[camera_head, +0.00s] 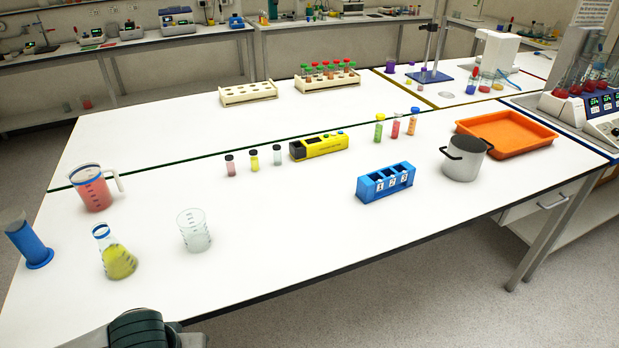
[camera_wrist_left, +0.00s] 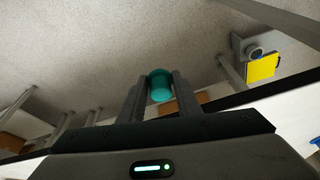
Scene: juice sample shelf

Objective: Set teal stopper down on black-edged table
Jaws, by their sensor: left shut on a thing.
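The teal stopper (camera_wrist_left: 161,85) shows in the left wrist view, held between the two fingers of my left gripper (camera_wrist_left: 160,92). The gripper is shut on it, with grey floor behind it. In the head view, part of my left arm shows at the bottom edge, but neither the gripper's fingers nor the stopper can be seen there. The black-edged table (camera_head: 290,235) is white and fills the middle of the head view. My right gripper is in neither view.
On the table stand a yellow-filled flask (camera_head: 119,261), a clear beaker (camera_head: 194,232), a red-filled jug (camera_head: 92,190), a blue cylinder (camera_head: 29,243), a blue numbered rack (camera_head: 385,182), a pot (camera_head: 464,160) and an orange tray (camera_head: 507,135). The table's front middle is clear.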

